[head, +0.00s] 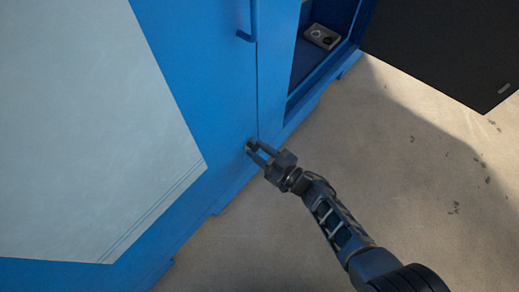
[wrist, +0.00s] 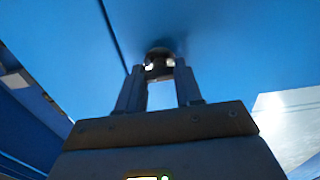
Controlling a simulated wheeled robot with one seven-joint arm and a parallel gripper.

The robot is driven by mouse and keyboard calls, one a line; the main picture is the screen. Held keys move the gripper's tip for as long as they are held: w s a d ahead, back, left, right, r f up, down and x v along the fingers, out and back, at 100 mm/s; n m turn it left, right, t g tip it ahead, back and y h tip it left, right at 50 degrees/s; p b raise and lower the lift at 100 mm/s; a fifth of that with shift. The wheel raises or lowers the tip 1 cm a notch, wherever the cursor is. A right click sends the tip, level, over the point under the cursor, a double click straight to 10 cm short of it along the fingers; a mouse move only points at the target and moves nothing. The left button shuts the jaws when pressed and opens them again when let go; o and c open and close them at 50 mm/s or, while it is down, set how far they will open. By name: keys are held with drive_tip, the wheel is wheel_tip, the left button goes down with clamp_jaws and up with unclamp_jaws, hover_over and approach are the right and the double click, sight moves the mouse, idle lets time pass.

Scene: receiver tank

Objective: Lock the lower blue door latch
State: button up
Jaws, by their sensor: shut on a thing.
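The lower latch is a small dark knob (wrist: 160,54) on the blue door (wrist: 230,45). In the head view the latch (head: 250,146) sits low on the blue door (head: 205,90), close to the vertical seam at its right edge. My gripper (head: 255,151) reaches it from the lower right. In the wrist view my gripper (wrist: 160,72) has one finger on each side of the knob, and the fingers are shut on it. The fingertips partly hide the knob, so I cannot tell which way it is turned.
A blue handle (head: 244,36) sits higher on the door. To the right is an open blue compartment with a small grey box (head: 321,36) in it. A dark open panel (head: 450,45) stands at upper right. A pale panel (head: 80,130) covers the left. The floor (head: 410,150) is clear.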

idle(0.3)
drive_tip(key=o, duration=1)
drive_tip(key=shift+o, duration=0.2)
drive_tip(key=p+v, duration=0.3)
drive_tip(key=v, duration=0.5)
drive_tip(key=shift+a, duration=0.1)
